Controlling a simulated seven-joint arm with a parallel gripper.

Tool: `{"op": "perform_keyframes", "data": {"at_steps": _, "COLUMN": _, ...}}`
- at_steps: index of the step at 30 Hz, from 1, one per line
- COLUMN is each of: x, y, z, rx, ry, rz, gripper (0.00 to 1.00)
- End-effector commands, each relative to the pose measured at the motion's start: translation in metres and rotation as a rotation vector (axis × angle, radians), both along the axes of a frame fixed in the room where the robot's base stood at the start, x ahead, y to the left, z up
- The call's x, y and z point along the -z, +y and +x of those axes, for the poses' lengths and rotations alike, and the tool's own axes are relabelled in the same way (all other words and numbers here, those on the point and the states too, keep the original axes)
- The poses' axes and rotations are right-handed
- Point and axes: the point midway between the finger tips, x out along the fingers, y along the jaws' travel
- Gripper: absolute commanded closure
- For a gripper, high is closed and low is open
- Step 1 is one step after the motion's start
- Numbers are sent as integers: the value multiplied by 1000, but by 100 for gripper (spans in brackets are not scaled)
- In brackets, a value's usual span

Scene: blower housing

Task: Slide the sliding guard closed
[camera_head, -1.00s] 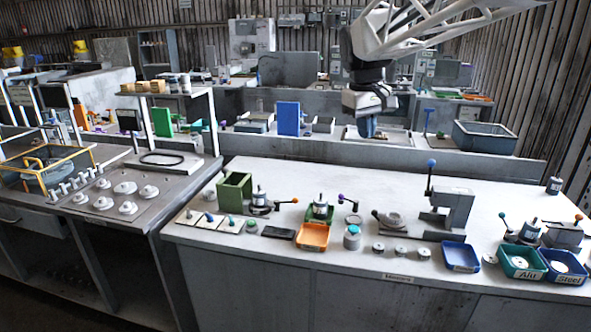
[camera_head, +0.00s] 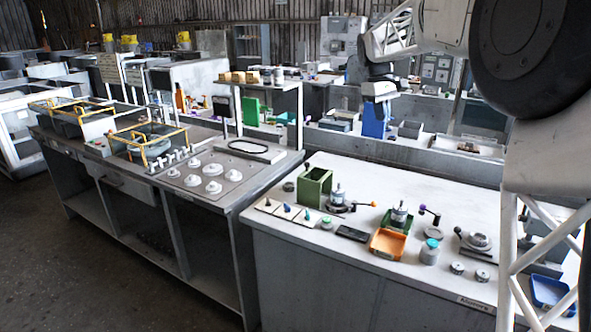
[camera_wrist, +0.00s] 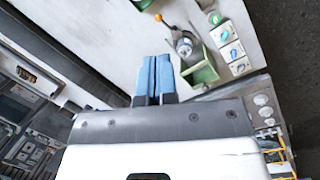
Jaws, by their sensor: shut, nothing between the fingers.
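A yellow-framed guard (camera_head: 148,143) stands over a dark rounded basin on the left bench in the head view. A second yellow frame (camera_head: 72,108) stands farther left over dark bins. I cannot tell for sure which is the sliding guard, or how far it is slid. Yellow framing (camera_wrist: 277,158) shows at the lower right edge of the wrist view. My gripper (camera_head: 375,126) is at the back of the right table, well to the right of the guards and apart from them. Its blue fingers (camera_wrist: 152,72) are shut and hold nothing.
The left bench holds a row of pegs, several white round parts (camera_head: 212,170) and a raised shelf (camera_head: 262,84). The right table holds a green box (camera_head: 314,187), an orange tray (camera_head: 388,244) and small fixtures. Dark floor (camera_head: 90,265) is clear in front of the left bench.

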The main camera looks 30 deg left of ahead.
Motion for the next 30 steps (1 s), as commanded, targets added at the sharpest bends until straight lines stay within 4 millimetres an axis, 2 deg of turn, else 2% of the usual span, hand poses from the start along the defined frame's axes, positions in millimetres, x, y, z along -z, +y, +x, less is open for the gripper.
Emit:
{"op": "perform_keyframes", "data": {"at_steps": 1, "x": 5, "y": 15, "z": 6, "rx": -19, "ry": 6, "rz": -6, "gripper": 100}}
{"op": "perform_keyframes", "data": {"at_steps": 15, "x": 44, "y": 132, "z": 44, "rx": -182, "ry": 57, "rz": -61, "gripper": 100}}
{"op": "perform_keyframes", "data": {"at_steps": 30, "x": 101, "y": 259, "z": 55, "rx": -350, "ry": 109, "rz": -120, "gripper": 100}}
